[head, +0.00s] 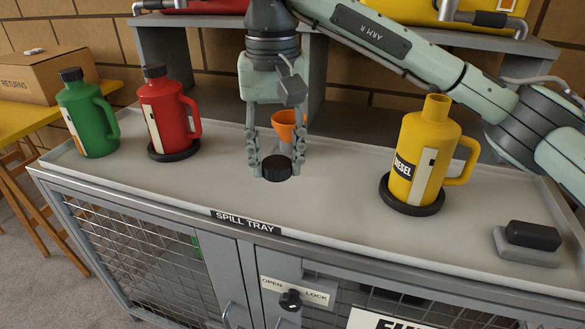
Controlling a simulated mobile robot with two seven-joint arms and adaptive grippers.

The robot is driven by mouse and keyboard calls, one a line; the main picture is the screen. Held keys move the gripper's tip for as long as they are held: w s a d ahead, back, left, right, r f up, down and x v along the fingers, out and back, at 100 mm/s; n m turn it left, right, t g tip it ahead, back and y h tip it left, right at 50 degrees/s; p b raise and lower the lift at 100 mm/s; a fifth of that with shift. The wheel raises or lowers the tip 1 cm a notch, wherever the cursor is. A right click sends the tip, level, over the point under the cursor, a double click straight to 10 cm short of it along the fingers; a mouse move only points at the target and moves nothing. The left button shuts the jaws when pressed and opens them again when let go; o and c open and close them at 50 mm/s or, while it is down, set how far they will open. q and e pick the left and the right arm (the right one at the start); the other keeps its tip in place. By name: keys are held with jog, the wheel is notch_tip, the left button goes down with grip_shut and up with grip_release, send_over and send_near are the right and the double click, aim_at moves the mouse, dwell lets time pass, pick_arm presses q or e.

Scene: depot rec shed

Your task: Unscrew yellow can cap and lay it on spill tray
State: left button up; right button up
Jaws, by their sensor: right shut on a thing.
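The yellow can (423,155), with a DIESEL label, stands upright on a black round base at the right of the spill tray (330,225). Its neck is bare and uncapped. My right gripper (276,166) points down over the middle of the tray, left of the yellow can. Its fingers are shut on the black cap (277,169), which is at or just above the tray surface; I cannot tell whether it touches. My left gripper is not in view.
A red can (170,115) and a green can (86,115), both capped, stand at the left. An orange funnel (286,124) is behind my right gripper. A black block on a grey pad (530,238) lies at the front right. The tray's front middle is clear.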

aim_at(300, 189)
jog(key=w+d+f, duration=0.2)
jog(key=w, duration=0.1)
jog(key=shift+w+f, duration=0.25)
jog(key=shift+w, duration=0.05)
jog(key=w, duration=0.1)
jog(key=w+d+f, duration=0.1)
jog(key=w+f+p, duration=0.1)
jog(key=shift+w+d+f, duration=0.25)
jog(key=shift+w+d, duration=0.05)
jog(key=shift+d, duration=0.1)
notch_tip(300, 189, down, 3)
jog(key=shift+f, duration=0.5)
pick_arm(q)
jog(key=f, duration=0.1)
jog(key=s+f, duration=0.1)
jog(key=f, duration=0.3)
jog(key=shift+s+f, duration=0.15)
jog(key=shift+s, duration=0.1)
